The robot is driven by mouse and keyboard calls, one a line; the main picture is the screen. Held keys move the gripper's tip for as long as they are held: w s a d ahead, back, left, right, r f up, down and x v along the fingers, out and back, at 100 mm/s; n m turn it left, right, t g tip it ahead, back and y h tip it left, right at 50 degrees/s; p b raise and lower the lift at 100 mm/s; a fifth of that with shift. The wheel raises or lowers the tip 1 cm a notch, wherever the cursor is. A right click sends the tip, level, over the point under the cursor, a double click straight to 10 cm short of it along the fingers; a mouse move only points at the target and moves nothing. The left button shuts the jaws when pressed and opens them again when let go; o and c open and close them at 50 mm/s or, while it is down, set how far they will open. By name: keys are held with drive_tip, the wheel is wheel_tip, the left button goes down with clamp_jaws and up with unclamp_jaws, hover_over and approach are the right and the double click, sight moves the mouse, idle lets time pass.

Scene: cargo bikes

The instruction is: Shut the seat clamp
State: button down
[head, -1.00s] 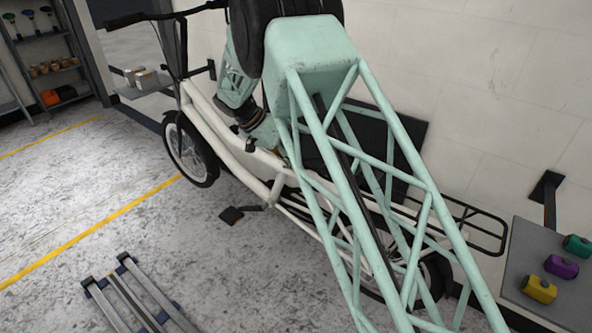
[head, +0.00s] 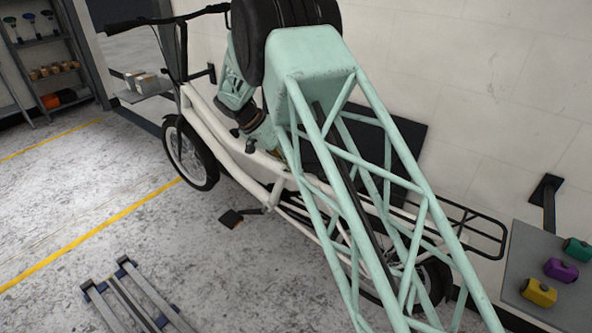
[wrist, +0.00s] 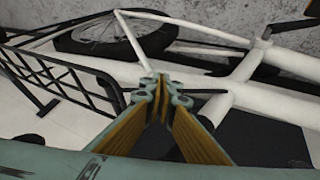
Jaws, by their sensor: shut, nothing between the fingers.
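The cargo bike has a white frame (head: 235,140) and stands along the wall in the head view. In the wrist view, the frame (wrist: 233,88) runs behind my gripper (wrist: 162,82), whose fingers are together with nothing between them. A thin dark bar (wrist: 205,91), possibly the seat clamp's lever, shows between the fingertips and a white tube junction. I cannot tell whether it touches the fingers, or whether the clamp is open or shut.
A black rack (wrist: 60,75) and the rear wheel (wrist: 112,38) lie close to my gripper at upper left in the wrist view. A grey table (head: 520,262) with coloured blocks stands at right in the head view. A rail-like metal stand (head: 135,300) lies on the otherwise open floor.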

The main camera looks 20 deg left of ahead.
drive_tip(key=s+d+r, duration=0.3)
drive_tip(key=s+r, duration=0.1)
drive_tip(key=s, duration=0.7)
drive_tip(key=shift+s+d+r+p, duration=0.2)
drive_tip(key=shift+s+r+p, duration=0.05)
drive_tip(key=shift+r+p, duration=0.1)
idle(0.7)
